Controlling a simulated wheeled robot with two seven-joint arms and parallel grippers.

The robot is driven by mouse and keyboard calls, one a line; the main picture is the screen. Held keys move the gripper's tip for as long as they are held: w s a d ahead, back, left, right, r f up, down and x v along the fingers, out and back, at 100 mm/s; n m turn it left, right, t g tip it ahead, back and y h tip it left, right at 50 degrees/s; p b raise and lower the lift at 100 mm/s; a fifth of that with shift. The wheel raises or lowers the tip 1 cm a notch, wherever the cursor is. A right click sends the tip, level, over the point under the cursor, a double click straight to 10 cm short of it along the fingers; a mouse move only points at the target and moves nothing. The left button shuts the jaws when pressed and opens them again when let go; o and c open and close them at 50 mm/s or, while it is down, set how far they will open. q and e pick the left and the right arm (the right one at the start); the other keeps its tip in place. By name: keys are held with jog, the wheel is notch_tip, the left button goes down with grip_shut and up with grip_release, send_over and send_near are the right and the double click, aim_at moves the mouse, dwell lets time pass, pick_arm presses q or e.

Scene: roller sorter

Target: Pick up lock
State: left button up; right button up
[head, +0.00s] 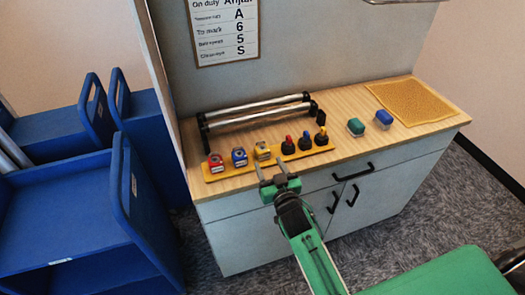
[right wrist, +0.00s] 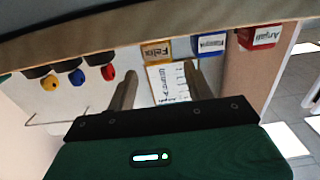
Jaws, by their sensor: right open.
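A row of small blocks that look like labelled locks sits on a yellow strip at the counter's front left: a red one (head: 215,161), a blue one (head: 239,156) and a yellow one (head: 262,151). In the right wrist view, the yellow lock (right wrist: 156,52), blue lock (right wrist: 209,45) and red lock (right wrist: 260,37) appear upside down with name labels. My right gripper (head: 271,171) is open and empty at the counter's front edge, just in front of the yellow lock. Its two fingers (right wrist: 160,85) point toward the yellow lock, apart from it. My left gripper is out of view.
Black pieces with coloured knobs (head: 305,141) stand right of the locks on another yellow strip. A metal roller rack (head: 258,110) lies behind. Two green and blue items (head: 356,127) and a yellow mat (head: 412,100) lie right. Blue carts (head: 85,210) stand left.

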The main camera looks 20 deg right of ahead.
aim_at(262, 146)
jog(key=w, duration=0.4)
jog(key=shift+w+a+p, duration=0.1)
jog(key=shift+w+p, duration=0.05)
jog(key=shift+p, duration=0.15)
jog(key=shift+w+r+p, duration=0.2)
jog(key=shift+w+p, duration=0.1)
jog(key=shift+w, duration=0.15)
jog(key=w+p, duration=0.1)
jog(key=w, duration=0.2)
jog(key=shift+w+r, duration=0.2)
jog(key=shift+w+f, duration=0.15)
jog(key=shift+w, duration=0.4)
jog(key=shift+c, duration=0.4)
jog(key=c, duration=0.7)
